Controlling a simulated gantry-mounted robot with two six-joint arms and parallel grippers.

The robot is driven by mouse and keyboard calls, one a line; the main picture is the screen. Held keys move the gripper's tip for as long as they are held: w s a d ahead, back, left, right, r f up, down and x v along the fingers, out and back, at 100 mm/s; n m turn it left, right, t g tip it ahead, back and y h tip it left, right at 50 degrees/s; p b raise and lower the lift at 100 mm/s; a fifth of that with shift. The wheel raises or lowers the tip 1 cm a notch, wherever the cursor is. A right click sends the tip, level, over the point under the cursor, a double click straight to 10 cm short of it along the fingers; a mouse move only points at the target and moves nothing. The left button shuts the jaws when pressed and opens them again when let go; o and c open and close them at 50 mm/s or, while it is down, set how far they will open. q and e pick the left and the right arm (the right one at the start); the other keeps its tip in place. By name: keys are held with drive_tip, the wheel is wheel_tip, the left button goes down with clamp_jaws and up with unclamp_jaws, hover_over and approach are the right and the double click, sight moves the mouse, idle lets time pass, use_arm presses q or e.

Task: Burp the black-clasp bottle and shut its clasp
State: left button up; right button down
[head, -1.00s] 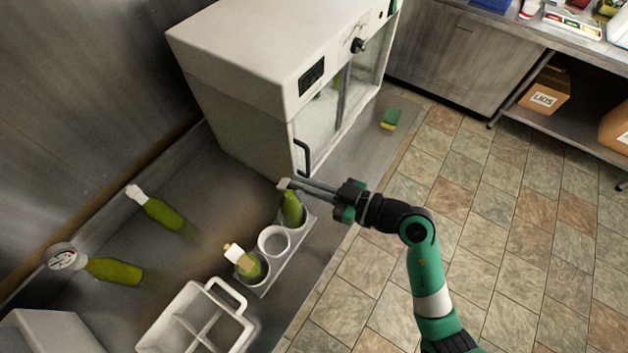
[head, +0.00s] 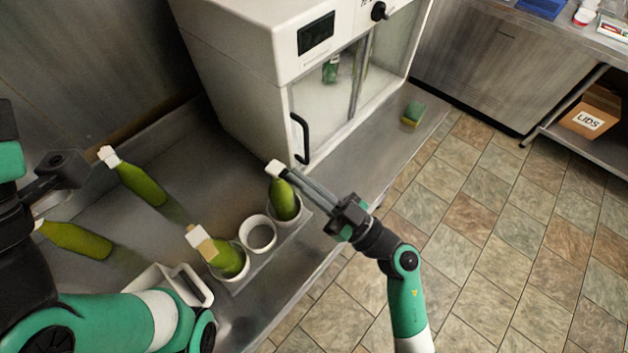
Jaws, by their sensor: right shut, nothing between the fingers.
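A green bottle (head: 284,203) with a white top stands in the far cup of a three-cup holder (head: 283,239). My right gripper (head: 292,175) is shut and empty, its fingertips right at this bottle's top; I cannot tell if they touch it. Another green bottle (head: 229,262) leans in the near cup, with a white top and a tan piece at its neck. Two more green bottles (head: 142,185) (head: 77,239) with white tops are at the left. No clasp colour can be made out. My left gripper (head: 62,168) is at the left edge, near those bottles; its jaw opening is unclear.
A white cabinet (head: 245,45) with a glass door and black handle stands behind the holder. The holder's middle cup (head: 259,236) is empty. A white caddy (head: 190,285) is partly hidden by my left arm. A sponge (head: 412,114) lies near the counter's edge.

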drive_tip(key=shift+r, duration=0.1)
idle(0.3)
wheel_tip(320, 180, up, 5)
drive_tip(key=p, duration=0.6)
drive_tip(key=b+v, duration=0.1)
drive_tip(key=v, duration=0.9)
drive_tip(key=shift+f, duration=0.4)
